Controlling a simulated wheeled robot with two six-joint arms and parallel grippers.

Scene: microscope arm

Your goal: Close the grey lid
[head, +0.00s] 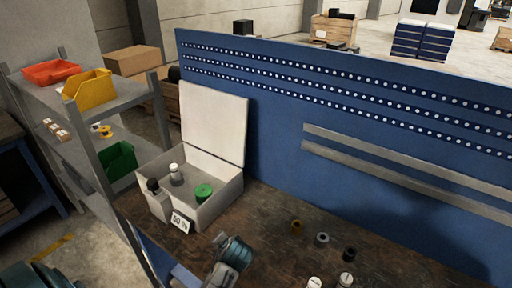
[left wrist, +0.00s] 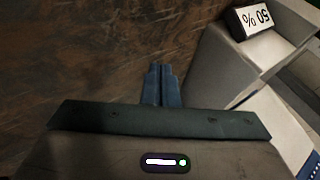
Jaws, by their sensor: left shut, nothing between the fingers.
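A light grey box (head: 224,191) sits on the brown worktop in the head view, with a "50 %" label on its front. Its grey lid (head: 212,122) stands open, upright at the box's back edge near the blue panel. Inside are a green round item (head: 203,192), a grey item with a white top (head: 176,176) and a dark-topped item (head: 153,186). My left gripper (head: 232,254) is in front of the box, apart from the lid. In the left wrist view its blue fingers (left wrist: 161,84) are together and empty over the worktop, with the box at the right. My right gripper is not seen.
Small round parts, including a brown one (head: 297,226) and a black one (head: 348,254), stand on the worktop (head: 270,208) right of the box. A blue perforated panel (head: 350,110) rises behind. A shelf (head: 110,95) with coloured bins stands at the left.

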